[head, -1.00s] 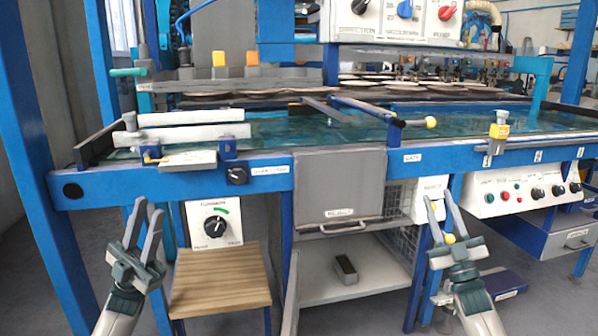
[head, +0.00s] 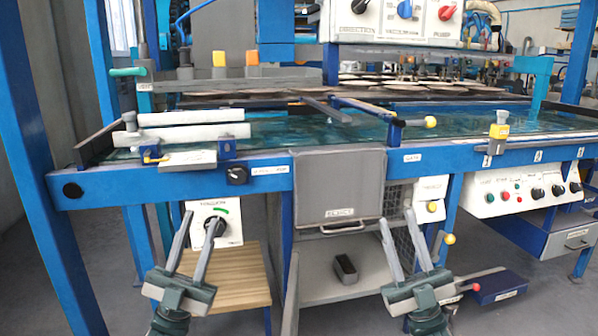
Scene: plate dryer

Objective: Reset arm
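My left gripper (head: 190,248) is low in front of the machine, in front of the white dial box and the wooden stool's left side. Its two fingers point up and stand apart, with nothing between them. My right gripper (head: 406,246) is in front of the lower shelf's right side and the mesh panel. Its fingers also point up, apart and empty. Neither gripper appears to touch anything, though depth is hard to judge.
The blue-framed machine (head: 265,183) spans the view. A grey reject box (head: 340,185) hangs at its middle. Below are a wooden stool (head: 245,280), a shelf (head: 318,290) with a small dark block (head: 345,268), and a control panel (head: 500,197) at right. Grey floor lies around.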

